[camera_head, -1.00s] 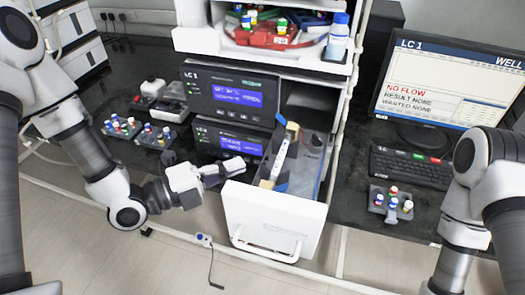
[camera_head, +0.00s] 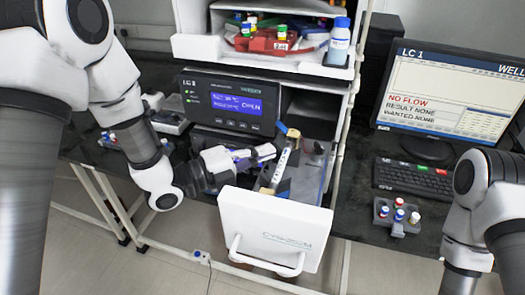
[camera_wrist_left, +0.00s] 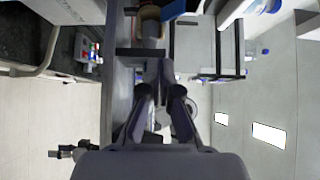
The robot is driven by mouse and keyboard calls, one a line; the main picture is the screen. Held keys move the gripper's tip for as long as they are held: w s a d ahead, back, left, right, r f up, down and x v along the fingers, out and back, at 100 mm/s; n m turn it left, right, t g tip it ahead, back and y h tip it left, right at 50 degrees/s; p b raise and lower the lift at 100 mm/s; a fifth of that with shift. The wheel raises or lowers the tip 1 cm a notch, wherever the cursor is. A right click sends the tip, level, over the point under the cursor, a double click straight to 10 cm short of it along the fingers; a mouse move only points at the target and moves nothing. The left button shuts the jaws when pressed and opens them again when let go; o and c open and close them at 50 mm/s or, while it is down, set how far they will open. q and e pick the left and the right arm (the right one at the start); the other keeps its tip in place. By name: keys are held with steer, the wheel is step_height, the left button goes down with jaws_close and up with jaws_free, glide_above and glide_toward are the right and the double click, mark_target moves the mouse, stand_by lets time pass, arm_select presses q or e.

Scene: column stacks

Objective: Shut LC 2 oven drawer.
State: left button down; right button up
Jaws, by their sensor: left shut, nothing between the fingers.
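The oven drawer (camera_head: 272,228) stands pulled out below the instrument stack, its white front panel facing me with a white handle (camera_head: 266,258) along the bottom. A pale column (camera_head: 281,166) with blue and tan fittings lies inside it. My left gripper (camera_head: 268,152) is shut and empty, just left of the column at the drawer's left side; I cannot tell whether it touches anything. Its closed fingers also show in the left wrist view (camera_wrist_left: 161,82). The unit with the blue display (camera_head: 230,104) is above; a lower unit is mostly hidden by my left gripper. My right gripper is out of frame.
A shelf above holds a red tray (camera_head: 272,42) with vials and a blue-capped bottle (camera_head: 339,40). At right are a monitor (camera_head: 450,100), a keyboard (camera_head: 415,177) and a vial rack (camera_head: 397,215). Floor in front of the drawer is clear.

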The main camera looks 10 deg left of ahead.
mark_target(275, 127)
arm_select(q)
steer(key=w, duration=0.3)
steer(key=w+b, duration=0.1)
steer(key=w, duration=0.2)
steer(key=w+b, duration=0.1)
steer(key=w, duration=0.2)
steer(key=shift+w+d+f, duration=0.15)
steer(key=shift+d, duration=0.2)
steer(key=shift+w, duration=0.2)
steer(key=shift+s, duration=0.1)
